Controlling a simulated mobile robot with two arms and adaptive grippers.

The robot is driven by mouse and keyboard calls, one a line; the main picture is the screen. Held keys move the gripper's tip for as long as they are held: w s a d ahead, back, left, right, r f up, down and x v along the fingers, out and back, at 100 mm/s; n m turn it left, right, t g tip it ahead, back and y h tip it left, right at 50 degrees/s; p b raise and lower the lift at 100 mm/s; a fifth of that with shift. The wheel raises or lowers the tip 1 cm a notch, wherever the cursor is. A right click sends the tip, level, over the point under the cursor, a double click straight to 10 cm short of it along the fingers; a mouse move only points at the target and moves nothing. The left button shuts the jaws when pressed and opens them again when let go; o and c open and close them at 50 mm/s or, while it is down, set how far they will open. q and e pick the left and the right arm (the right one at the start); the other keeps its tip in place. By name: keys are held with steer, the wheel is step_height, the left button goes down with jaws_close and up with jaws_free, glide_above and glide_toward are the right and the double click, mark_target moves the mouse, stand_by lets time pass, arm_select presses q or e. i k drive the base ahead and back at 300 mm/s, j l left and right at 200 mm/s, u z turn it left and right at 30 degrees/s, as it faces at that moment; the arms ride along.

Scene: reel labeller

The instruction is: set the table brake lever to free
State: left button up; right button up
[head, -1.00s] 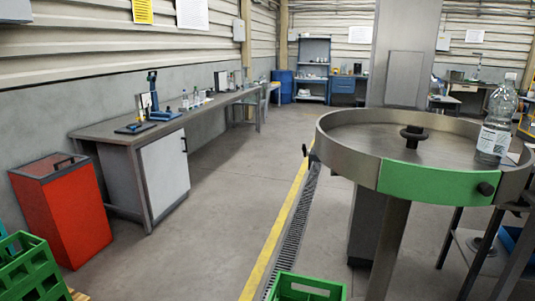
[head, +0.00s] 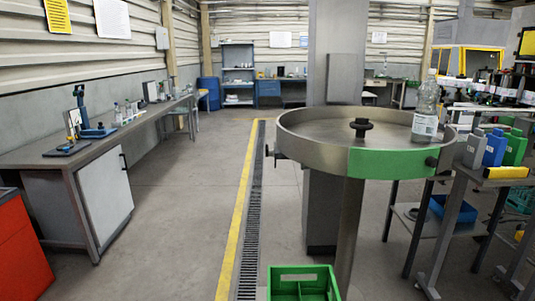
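A round steel table (head: 315,145) with a raised rim stands right of centre on a grey leg. A green panel (head: 392,163) covers part of its front rim. A black knob (head: 361,126) stands up at the table's middle. A small dark knob or lever end (head: 278,155) sticks out of the rim at the left, and another dark knob (head: 431,162) sits by the green panel's right end. I cannot tell which is the brake lever. A clear labelled bottle (head: 426,108) stands on the table at the right. Neither gripper is in view.
A green crate (head: 303,270) is on the floor before the table. A drain grate (head: 249,230) and yellow line run along the floor. A workbench (head: 75,160) and red bin (head: 18,245) are at left. A side table with coloured holders (head: 493,148) stands right. Floor left of the table is clear.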

mark_target(269, 153)
steer(key=j, duration=0.65)
steer(key=i+j, duration=0.15)
steer(key=j, duration=0.2)
steer(key=i+j, duration=0.15)
steer(key=j, duration=0.2)
steer(key=i+j, duration=0.15)
steer(key=j, duration=0.2)
steer(key=i+j, duration=0.15)
steer(key=j, duration=0.2)
steer(key=i+j+z, duration=0.1)
steer(key=j, duration=0.3)
steer(key=i+l, duration=0.1)
steer(key=i, duration=1.6)
steer(key=l+z, duration=0.05)
